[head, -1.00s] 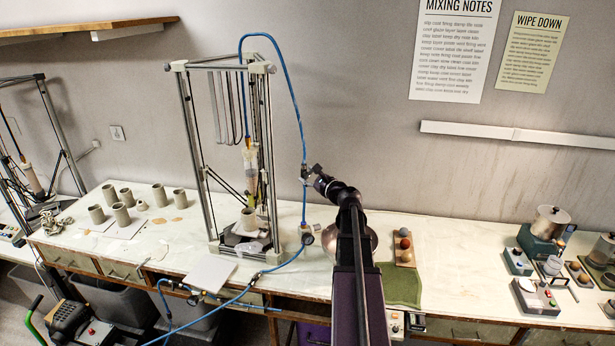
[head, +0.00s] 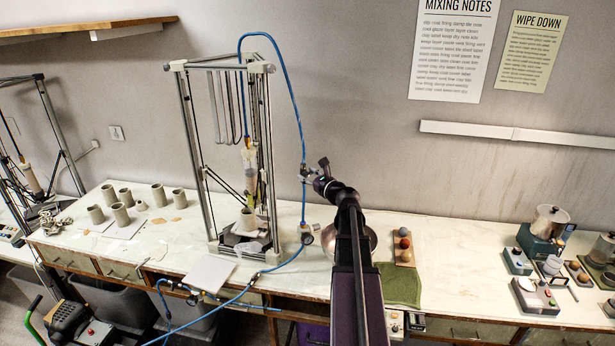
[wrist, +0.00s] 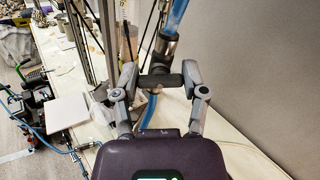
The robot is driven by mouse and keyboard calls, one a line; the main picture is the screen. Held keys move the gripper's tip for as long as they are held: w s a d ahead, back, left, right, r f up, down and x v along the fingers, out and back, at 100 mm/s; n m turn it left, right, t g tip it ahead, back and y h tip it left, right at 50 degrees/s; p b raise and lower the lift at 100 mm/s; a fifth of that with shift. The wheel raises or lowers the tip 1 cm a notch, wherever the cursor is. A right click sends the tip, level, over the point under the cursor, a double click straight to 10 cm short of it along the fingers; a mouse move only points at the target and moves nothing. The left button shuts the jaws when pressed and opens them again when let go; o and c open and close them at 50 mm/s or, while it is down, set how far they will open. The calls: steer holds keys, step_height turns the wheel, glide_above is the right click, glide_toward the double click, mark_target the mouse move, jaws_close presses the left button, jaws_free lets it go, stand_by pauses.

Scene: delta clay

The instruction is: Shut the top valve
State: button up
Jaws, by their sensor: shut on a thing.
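The top valve (wrist: 160,81) sits in line on the blue hose, to the right of the tall delta frame. In the wrist view its dark bar-shaped handle lies crosswise to the hose, between my fingertips. My gripper (wrist: 160,77) is shut on that handle, one finger at each end. In the head view my gripper (head: 316,175) is at the hose by the valve (head: 305,173), and my arm hides part of it.
The delta frame (head: 187,150) stands close to the left, with a grey cup (head: 248,221) inside it. Several clay cups stand on the left bench. A board with coloured balls (head: 404,258) lies right of my arm.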

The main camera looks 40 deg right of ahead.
steer(key=shift+d+m, duration=0.1)
steer(key=shift+m, duration=1.6)
steer(key=o, duration=1.2)
steer(key=shift+w, duration=0.1)
steer(key=shift+c, duration=0.2)
steer(key=s, duration=1.2)
steer(key=shift+s, duration=0.1)
